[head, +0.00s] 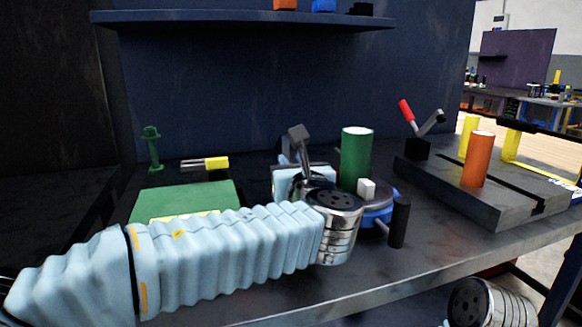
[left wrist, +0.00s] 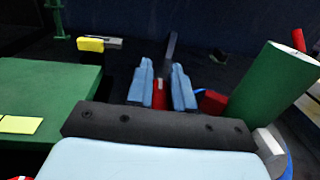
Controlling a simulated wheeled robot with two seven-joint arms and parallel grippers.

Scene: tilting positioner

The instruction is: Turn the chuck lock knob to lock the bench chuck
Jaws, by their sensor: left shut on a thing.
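The bench chuck stands mid-bench with a round blue base (head: 380,212), a green cylinder (head: 356,155) upright in it and a pale jaw (head: 366,188) at its side. My wrist hides part of the chuck.
A black upright handle (head: 398,222) stands at the chuck's front right. A green plate (head: 185,201) lies left, with a yellow-ended tool (head: 205,163) behind it. A grey slotted block (head: 490,195) with an orange cylinder (head: 478,160) and a red-handled clamp (head: 406,112) stands right.

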